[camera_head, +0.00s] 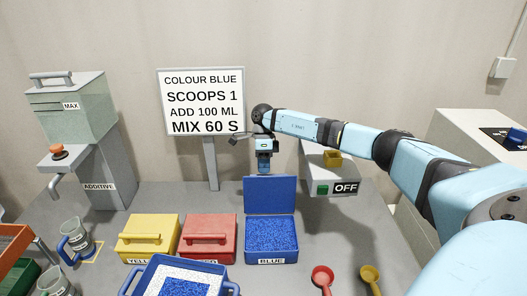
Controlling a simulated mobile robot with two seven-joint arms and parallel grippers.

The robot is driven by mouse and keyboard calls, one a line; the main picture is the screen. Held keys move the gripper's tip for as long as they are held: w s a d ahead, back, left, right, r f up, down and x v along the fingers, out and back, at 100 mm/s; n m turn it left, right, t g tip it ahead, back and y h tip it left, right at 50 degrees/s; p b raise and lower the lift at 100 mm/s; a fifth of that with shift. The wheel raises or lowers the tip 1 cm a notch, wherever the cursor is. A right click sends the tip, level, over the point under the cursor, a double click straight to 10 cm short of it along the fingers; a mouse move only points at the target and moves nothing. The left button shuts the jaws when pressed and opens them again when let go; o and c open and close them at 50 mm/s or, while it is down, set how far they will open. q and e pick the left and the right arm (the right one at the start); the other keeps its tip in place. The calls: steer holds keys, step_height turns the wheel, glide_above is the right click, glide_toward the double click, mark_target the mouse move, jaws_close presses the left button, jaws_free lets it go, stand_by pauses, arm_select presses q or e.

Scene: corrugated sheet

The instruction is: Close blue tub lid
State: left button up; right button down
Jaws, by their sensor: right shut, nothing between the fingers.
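The blue tub (270,257) stands on the grey table and is full of blue granules. Its lid (270,196) is open and stands upright at the tub's back edge. My right gripper (264,170) is shut and empty, pointing down at the top edge of the lid. I cannot tell whether it touches the lid or is just behind it. My left gripper is not in view.
A red tub (208,236) and a yellow tub (150,234) with closed lids stand left of the blue tub. A blue-handled container (133,285) of white and blue granules is in front. Red (322,276) and yellow (370,275) scoops lie right. A sign (201,101) stands behind.

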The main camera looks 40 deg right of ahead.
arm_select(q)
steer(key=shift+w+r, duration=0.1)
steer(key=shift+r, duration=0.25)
arm_select(e)
steer(key=shift+x, duration=0.85)
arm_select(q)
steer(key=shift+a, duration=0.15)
arm_select(e)
steer(key=shift+s, duration=0.15)
